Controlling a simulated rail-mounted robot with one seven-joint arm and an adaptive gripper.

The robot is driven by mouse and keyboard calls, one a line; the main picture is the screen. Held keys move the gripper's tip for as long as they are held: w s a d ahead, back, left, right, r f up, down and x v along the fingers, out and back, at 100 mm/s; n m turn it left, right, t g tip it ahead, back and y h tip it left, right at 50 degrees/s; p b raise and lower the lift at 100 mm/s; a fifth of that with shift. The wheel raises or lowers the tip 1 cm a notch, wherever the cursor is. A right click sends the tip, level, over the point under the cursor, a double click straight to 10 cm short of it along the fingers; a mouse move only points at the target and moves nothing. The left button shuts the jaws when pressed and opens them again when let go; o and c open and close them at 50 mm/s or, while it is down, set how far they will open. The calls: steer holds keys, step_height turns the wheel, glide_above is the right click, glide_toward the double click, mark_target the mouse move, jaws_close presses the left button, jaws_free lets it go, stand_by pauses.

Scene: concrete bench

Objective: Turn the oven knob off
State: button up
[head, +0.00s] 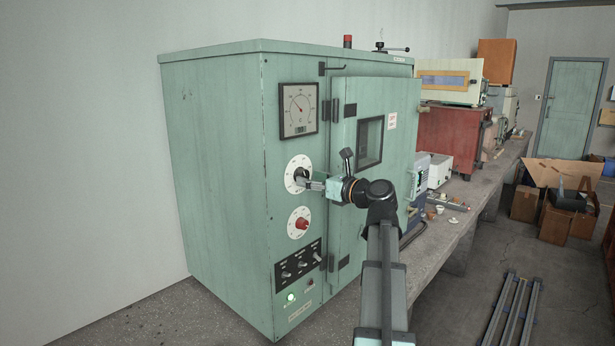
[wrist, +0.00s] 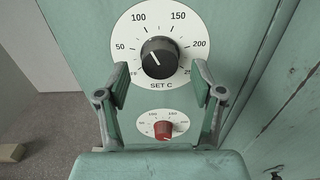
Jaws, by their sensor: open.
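The oven (head: 220,150) is a large pale green cabinet on the bench. Its front has a black knob (wrist: 158,58) on a white dial marked 50 to 250 with "SET C" below. The black knob's white line points to the upper left. A smaller red knob (head: 302,223) on its own white dial sits below; it also shows in the wrist view (wrist: 164,130). My gripper (head: 312,184) is open in front of the black knob. In the wrist view its fingers (wrist: 161,70) stand to the lower left and lower right of that knob, with nothing between them. Contact cannot be told.
A round-needle gauge (head: 298,109) is above the dials. Small switches (head: 295,268) and a lit green lamp (head: 291,297) are below. The oven door (head: 385,130) with its window stands just right of my gripper. The bench (head: 480,185) runs back with other equipment.

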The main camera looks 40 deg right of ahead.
steer(key=shift+w+a, duration=0.15)
steer(key=shift+w, duration=0.75)
steer(key=c, duration=1.1)
steer(key=shift+c, duration=0.2)
